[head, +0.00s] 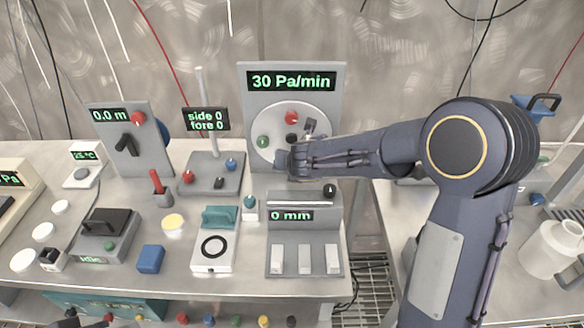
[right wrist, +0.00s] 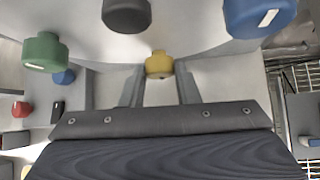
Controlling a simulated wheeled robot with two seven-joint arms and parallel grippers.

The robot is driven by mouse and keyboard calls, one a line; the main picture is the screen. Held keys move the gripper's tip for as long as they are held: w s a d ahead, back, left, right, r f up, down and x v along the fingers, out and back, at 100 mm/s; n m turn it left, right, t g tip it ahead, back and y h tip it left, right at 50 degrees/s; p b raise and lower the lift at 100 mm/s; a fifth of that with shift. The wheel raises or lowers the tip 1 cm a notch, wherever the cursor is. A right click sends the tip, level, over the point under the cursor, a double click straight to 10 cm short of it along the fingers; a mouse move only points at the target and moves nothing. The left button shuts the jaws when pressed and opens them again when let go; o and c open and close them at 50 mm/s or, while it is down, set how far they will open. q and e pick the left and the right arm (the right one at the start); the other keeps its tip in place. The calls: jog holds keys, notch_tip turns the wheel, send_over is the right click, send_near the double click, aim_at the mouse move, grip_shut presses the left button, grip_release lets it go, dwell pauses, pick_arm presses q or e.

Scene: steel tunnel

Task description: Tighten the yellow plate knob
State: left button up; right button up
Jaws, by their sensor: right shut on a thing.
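The round pale plate (head: 259,125) is mounted on a grey upright panel under a "30 Pa/min" display. A red knob (head: 291,118), a green knob (head: 263,142) and a black knob (head: 291,138) show on it. The yellow knob (right wrist: 159,65) is seen in the right wrist view, between the two fingers. My right gripper (head: 285,160) reaches the lower part of the plate from the right and is shut on the yellow knob. The gripper and forearm hide the yellow knob in the head view. My left gripper is not clearly in view.
Close around the fingers are the green knob (right wrist: 44,52), black knob (right wrist: 127,14) and blue knob (right wrist: 258,16). A box with a "0 mm" display (head: 292,216) stands just below my right gripper. Other instruments crowd the bench to the left.

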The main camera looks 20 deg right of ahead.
jog(key=o, duration=1)
jog(key=shift+c, duration=0.2)
jog(key=p+v, duration=0.1)
jog(key=v, duration=0.6)
jog(key=shift+s+r+p, duration=0.25)
jog(key=shift+s+p, duration=0.05)
jog(key=shift+s, duration=0.05)
jog(key=shift+a+r, duration=0.1)
